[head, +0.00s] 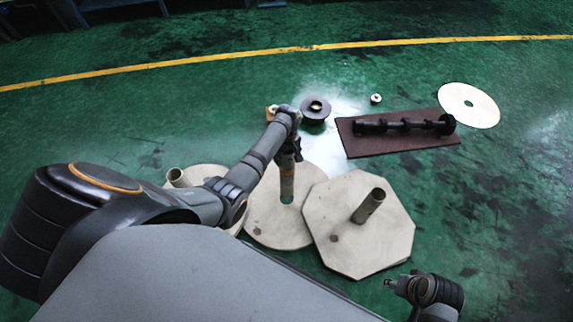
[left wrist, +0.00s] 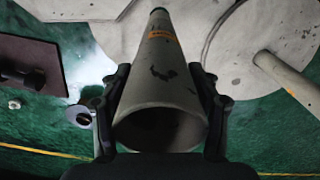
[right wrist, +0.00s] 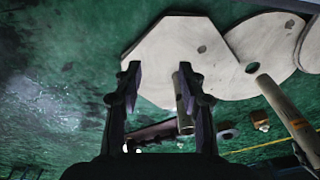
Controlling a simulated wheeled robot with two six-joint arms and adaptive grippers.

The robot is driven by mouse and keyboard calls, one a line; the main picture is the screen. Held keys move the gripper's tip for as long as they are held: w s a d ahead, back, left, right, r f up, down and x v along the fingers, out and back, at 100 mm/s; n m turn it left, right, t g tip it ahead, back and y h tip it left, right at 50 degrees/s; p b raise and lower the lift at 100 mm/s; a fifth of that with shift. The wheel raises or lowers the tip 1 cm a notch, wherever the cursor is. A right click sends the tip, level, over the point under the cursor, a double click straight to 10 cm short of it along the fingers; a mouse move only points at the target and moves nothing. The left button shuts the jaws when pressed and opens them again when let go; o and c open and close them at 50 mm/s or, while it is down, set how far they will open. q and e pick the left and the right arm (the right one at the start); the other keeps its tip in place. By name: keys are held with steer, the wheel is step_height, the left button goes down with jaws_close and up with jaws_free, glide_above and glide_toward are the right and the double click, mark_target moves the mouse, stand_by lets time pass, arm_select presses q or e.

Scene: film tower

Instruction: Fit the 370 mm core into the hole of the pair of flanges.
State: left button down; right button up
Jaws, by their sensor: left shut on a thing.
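My left gripper (head: 290,152) is shut on a grey tube with an orange label (head: 287,180), the core, which also shows between the fingers in the left wrist view (left wrist: 160,75). The core is upright, its lower end close over the hole (head: 288,200) of a pale round flange (head: 262,222). In the right wrist view the hole (right wrist: 252,67) shows just beside the core's end (right wrist: 265,82), so the core looks outside it; the gap is unclear. An octagonal flange (head: 335,250) lies alongside with another tube (head: 368,206) standing on it. My right gripper (right wrist: 160,70) is open and empty.
Another tube (head: 177,176) stands on a flange partly hidden behind my left arm. Green floor at right is clear.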

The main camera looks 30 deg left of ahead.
mark_target(287, 174)
arm_select(q)
steer(key=shift+n, duration=0.4)
steer(key=f+b, duration=0.7)
steer(key=shift+w+a+f, duration=0.25)
steer(key=shift+a+f, duration=0.05)
steer(key=shift+a, duration=0.05)
arm_select(e)
steer(key=w+a+f+t+y, duration=0.1)
steer(key=a+f+t, duration=0.2)
steer(key=f+t, duration=0.1)
steer(key=shift+x, duration=0.95)
steer(key=shift+d, duration=0.1)
steer(key=shift+r, duration=0.15)
arm_select(q)
steer(key=shift+d+p, duration=0.1)
steer(key=shift+p, duration=0.25)
arm_select(e)
steer(key=shift+r, duration=0.4)
arm_select(q)
steer(key=shift+p, duration=0.4)
arm_select(e)
steer(key=shift+r, duration=0.4)
